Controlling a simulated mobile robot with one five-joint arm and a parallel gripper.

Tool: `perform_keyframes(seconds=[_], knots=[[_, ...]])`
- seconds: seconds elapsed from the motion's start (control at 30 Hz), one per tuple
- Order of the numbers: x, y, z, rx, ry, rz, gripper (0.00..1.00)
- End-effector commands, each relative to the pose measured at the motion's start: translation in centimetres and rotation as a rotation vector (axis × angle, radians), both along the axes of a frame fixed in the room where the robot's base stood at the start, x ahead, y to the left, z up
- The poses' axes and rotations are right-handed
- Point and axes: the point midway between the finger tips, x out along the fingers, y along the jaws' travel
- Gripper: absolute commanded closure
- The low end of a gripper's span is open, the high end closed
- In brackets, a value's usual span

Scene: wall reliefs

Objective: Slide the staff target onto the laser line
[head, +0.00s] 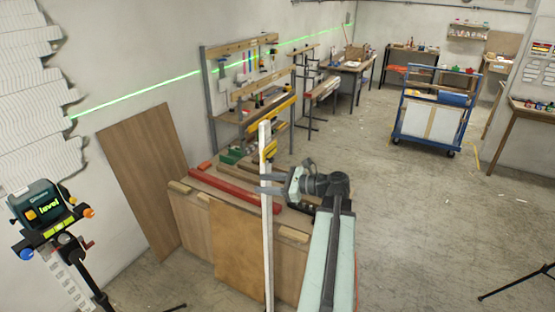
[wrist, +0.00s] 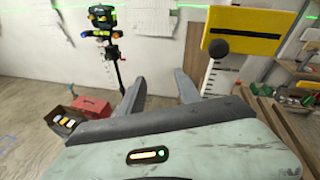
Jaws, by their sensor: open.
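The white staff (head: 265,225) stands upright near the middle of the head view. Its yellow target (head: 269,151) shows there nearly edge-on. In the wrist view the target is a yellow plate with a black band (wrist: 255,38) and a dark round knob (wrist: 217,48) at its left; the graduated staff (wrist: 208,80) runs below it. My gripper (wrist: 160,82) is open and empty. The staff is right of its right finger, not between the fingers. The green laser line (head: 150,91) crosses the wall; in the wrist view it shows near the target's upper edge.
A laser level (head: 45,205) stands on a tripod at the left. Workbenches line the wall, and a blue cart (head: 432,110) stands further back. The floor at the right is mostly clear.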

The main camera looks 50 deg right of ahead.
Motion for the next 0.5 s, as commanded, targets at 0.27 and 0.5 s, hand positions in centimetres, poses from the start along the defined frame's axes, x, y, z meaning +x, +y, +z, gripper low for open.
perform_keyframes(seconds=[0.27,0.5], knots=[[-6.6,-8.2,5.3,0.287,-0.124,-0.201,0.59],[-5.1,-7.9,5.4,0.293,-0.126,-0.201,0.59]])
